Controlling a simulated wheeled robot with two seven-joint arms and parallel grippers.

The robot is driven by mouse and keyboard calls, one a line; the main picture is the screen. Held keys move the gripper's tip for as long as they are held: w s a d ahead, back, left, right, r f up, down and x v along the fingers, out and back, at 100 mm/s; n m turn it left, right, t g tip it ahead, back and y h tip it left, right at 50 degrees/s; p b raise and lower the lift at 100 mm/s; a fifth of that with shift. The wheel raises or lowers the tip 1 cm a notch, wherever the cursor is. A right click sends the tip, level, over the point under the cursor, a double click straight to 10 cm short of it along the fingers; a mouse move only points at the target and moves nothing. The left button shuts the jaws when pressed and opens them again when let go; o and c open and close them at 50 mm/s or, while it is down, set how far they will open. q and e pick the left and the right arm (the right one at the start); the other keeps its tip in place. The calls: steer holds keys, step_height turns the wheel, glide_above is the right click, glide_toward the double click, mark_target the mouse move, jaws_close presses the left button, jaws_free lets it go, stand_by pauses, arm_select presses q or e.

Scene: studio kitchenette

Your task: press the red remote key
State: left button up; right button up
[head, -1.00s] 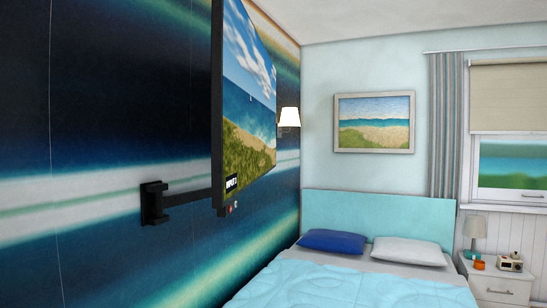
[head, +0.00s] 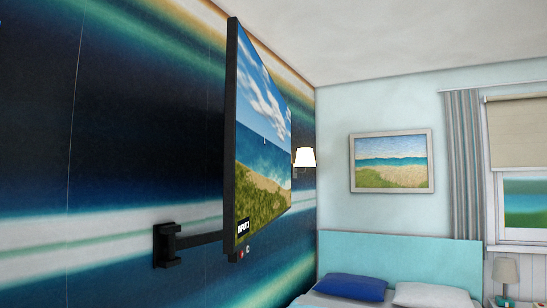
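No remote shows in the head view. A television (head: 262,140) hangs on a black wall arm at the left and shows a beach picture with a small black on-screen label at its lower left corner. A small red mark (head: 241,254) and a pale mark beside it sit at the television's bottom edge; they are too small to tell what they are. Neither of my grippers is in view.
The black wall bracket (head: 167,245) juts from the striped wall at the left. A bed with a turquoise headboard (head: 400,258) stands at the back, with a blue pillow (head: 350,286) and a white pillow (head: 432,296). A lamp (head: 506,272) stands at the right.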

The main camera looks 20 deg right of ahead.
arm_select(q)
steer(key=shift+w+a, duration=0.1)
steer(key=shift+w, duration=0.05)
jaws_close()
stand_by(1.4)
